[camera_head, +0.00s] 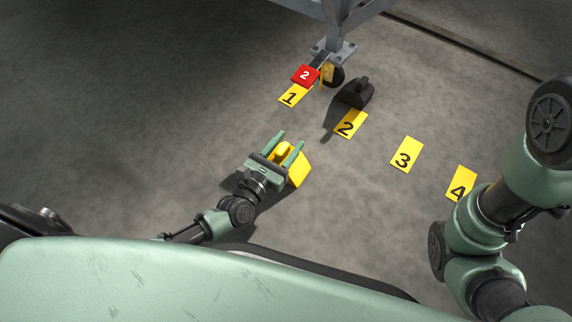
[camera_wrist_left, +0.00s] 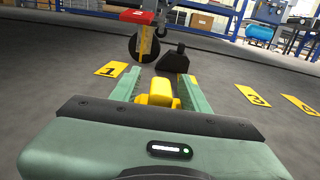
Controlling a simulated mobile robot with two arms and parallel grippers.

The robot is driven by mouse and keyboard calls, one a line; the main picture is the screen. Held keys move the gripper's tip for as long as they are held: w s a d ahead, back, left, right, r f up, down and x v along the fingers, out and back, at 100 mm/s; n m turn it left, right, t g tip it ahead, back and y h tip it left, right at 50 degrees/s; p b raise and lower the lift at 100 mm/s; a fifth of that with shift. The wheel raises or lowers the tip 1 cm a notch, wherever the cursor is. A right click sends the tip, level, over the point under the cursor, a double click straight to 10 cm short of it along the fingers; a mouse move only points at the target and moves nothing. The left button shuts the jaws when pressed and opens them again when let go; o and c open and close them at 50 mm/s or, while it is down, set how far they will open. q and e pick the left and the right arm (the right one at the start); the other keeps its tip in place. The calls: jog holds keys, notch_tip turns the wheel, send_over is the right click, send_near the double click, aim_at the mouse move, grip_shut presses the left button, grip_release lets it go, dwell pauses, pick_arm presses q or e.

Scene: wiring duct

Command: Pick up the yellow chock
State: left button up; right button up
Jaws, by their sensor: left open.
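The yellow chock (camera_head: 299,171) sits on the grey floor in the head view. My left gripper (camera_head: 289,140) is open, with its two green fingers over the chock. One finger is on each side of the chock's raised top part. In the left wrist view, the yellow chock (camera_wrist_left: 161,93) shows between the two fingers of the left gripper (camera_wrist_left: 158,88), its lower part hidden by the gripper body. Whether the fingers touch it I cannot tell. My right arm is at the right of the head view, but its gripper is out of sight.
A black chock (camera_head: 355,92) stands by a caster wheel (camera_head: 336,75) under a grey metal frame (camera_head: 335,20). Numbered yellow floor markers lie around, including marker 1 (camera_head: 292,95) and marker 3 (camera_head: 406,155). A red tag (camera_head: 305,75) marked 2 is near the caster. The left floor is clear.

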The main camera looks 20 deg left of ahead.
pick_arm(q)
jog(key=shift+w+d, duration=0.1)
jog(key=shift+w, duration=0.2)
grip_shut()
dwell(1.1)
jog(key=shift+r, duration=0.1)
